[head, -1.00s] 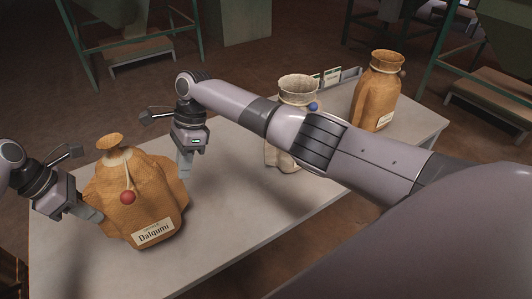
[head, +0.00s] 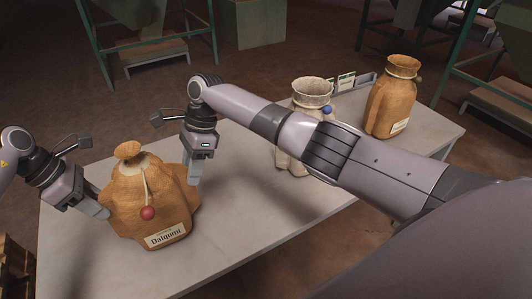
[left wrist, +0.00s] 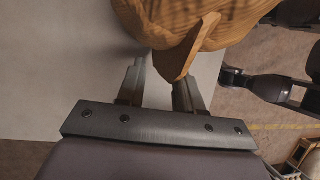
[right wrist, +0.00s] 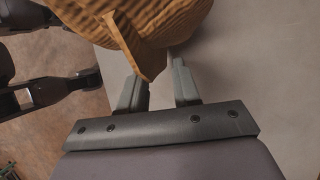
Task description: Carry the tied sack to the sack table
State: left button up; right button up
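The tied sack (head: 165,205) is tan, with a cinched neck, a cord with a red bead and a "Dalqumi" label. It stands at the left end of a grey table (head: 245,235). My left gripper (head: 102,208) is at its left side, and my right gripper (head: 194,178) is at its right rear side. In the left wrist view a pointed sack corner (left wrist: 178,62) lies between the spread fingers (left wrist: 163,85). In the right wrist view another corner (right wrist: 140,55) lies between spread fingers (right wrist: 155,85). A gap shows beside each corner; fingertip contact is partly hidden.
A pale open sack (head: 311,95) with a blue bead stands mid-table, partly behind my right arm. A tan open sack (head: 393,100) stands at the far right, near a small card tray (head: 355,85). Green-framed hoppers (head: 103,50) stand behind. A wooden crate (head: 15,270) is at lower left.

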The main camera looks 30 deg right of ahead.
pick_arm(q)
jog(key=v, duration=0.9)
jog(key=shift+r, duration=0.3)
pick_arm(e)
jog(key=v, duration=1.2)
jog(key=shift+s, duration=0.1)
